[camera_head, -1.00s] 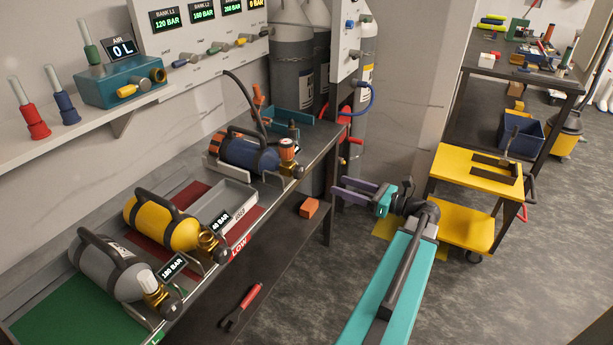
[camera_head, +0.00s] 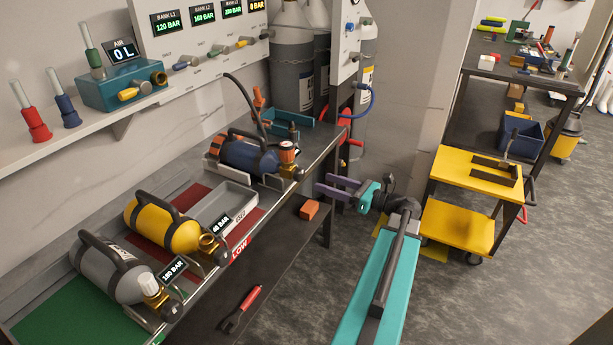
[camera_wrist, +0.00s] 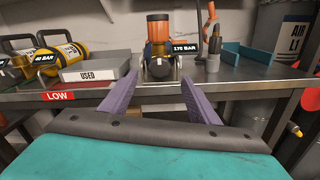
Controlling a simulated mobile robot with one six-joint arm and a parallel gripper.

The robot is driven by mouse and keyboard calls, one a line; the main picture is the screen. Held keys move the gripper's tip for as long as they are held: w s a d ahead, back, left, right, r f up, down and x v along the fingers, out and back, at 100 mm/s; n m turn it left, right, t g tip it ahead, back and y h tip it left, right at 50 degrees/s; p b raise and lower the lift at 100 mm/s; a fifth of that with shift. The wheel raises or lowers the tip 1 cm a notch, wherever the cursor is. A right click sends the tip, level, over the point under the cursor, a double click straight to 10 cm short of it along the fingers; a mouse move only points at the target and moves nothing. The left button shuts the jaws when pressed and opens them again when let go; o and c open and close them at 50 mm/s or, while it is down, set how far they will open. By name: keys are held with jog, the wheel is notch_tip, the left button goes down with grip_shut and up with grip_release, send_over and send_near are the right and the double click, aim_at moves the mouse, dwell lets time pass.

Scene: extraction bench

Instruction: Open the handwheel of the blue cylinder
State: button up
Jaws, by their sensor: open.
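The blue cylinder (camera_head: 262,158) lies in a cradle at the far part of the bench, with a black carry handle and an orange band. Its orange handwheel (camera_head: 288,147) stands upright on the valve at its right end. In the wrist view the handwheel (camera_wrist: 158,29) is straight ahead, and the cylinder body behind it is mostly hidden. My gripper (camera_head: 326,188) has two purple fingers. It is open and empty, to the right of the handwheel and apart from it. In the wrist view the open fingers (camera_wrist: 160,88) point at the valve, one on each side below it.
A yellow cylinder (camera_head: 172,228) and a grey cylinder (camera_head: 110,270) lie nearer on the bench. A hose (camera_head: 243,98) rises behind the blue cylinder. The bench front edge (camera_wrist: 240,84) lies ahead of my gripper. A yellow cart (camera_head: 455,165) stands right; floor between is clear.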

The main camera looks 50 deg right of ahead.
aim_at(303, 175)
jog(key=shift+p+x, duration=0.35)
jog(key=shift+x, duration=3.85)
jog(key=c, duration=1)
